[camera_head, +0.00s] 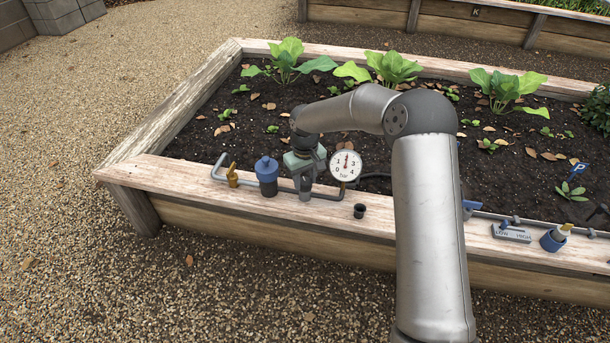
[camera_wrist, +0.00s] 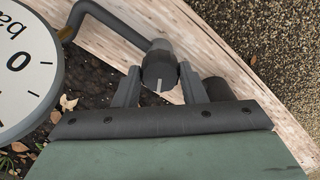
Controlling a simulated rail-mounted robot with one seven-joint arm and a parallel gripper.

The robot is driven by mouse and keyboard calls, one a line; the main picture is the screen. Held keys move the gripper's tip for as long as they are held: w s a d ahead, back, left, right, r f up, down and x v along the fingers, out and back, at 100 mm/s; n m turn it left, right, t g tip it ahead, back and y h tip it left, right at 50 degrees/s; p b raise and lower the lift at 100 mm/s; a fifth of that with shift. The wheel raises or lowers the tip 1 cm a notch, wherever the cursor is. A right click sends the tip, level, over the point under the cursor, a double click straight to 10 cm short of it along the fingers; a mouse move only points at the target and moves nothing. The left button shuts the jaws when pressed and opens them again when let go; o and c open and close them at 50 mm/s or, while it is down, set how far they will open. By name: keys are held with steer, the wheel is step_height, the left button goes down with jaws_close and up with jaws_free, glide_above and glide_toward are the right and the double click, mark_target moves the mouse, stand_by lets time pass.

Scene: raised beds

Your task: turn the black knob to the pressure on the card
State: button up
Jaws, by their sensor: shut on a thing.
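The black knob (camera_wrist: 159,70) has a pale pointer line and sits on a grey pipe fitting in the wrist view. My gripper (camera_wrist: 159,86) is shut on it, with one finger on each side. In the head view my gripper (camera_head: 305,188) is over the pipe on the bed's front ledge and hides the knob. The round white gauge (camera_head: 346,165), marked in bar, stands just right of my gripper. Its red needle points nearly straight up, between 1 and 2. In the wrist view the gauge (camera_wrist: 22,75) is cut off. I cannot make out a card with a readable pressure.
A blue-topped filter (camera_head: 267,176) and a yellow valve handle (camera_head: 232,175) stand left of my gripper. A grey lettered plate (camera_head: 511,233) and a blue pot (camera_head: 554,239) are farther right. Leafy plants grow behind.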

mark_target(305, 181)
steer(key=o, duration=1)
step_height(305, 181, up, 17)
steer(key=p, duration=0.5)
steer(key=shift+r, duration=0.2)
